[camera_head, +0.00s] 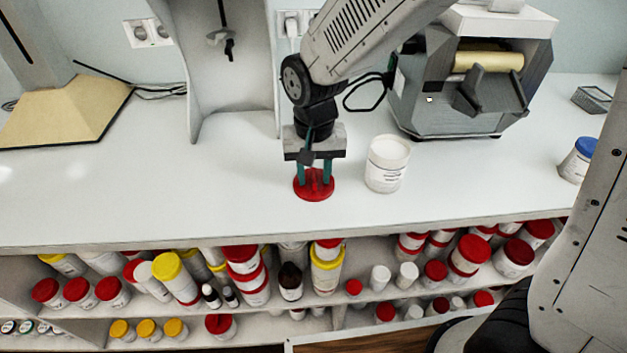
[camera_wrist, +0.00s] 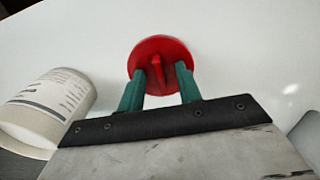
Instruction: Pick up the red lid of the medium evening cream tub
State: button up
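The red lid (camera_head: 314,196) lies flat on the white counter, with a raised red fin across its top. It also shows in the wrist view (camera_wrist: 160,46). My gripper (camera_head: 314,181) points down over the lid. In the wrist view its two green fingers (camera_wrist: 160,72) stand on either side of the fin, with gaps showing between them and it. Whether the fingertips touch the lid's top is hard to tell. A white tub without a lid (camera_head: 386,168) stands upright just right of the lid. Its printed label shows in the wrist view (camera_wrist: 50,105).
A grey machine with a cream roller (camera_head: 460,90) stands behind the tub. A blue-lidded tub (camera_head: 577,160) and a small wire basket (camera_head: 592,98) are at the right. Shelves below the counter's front edge hold many tubs, including a yellow-lidded one (camera_head: 168,268).

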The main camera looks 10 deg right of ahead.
grip_shut()
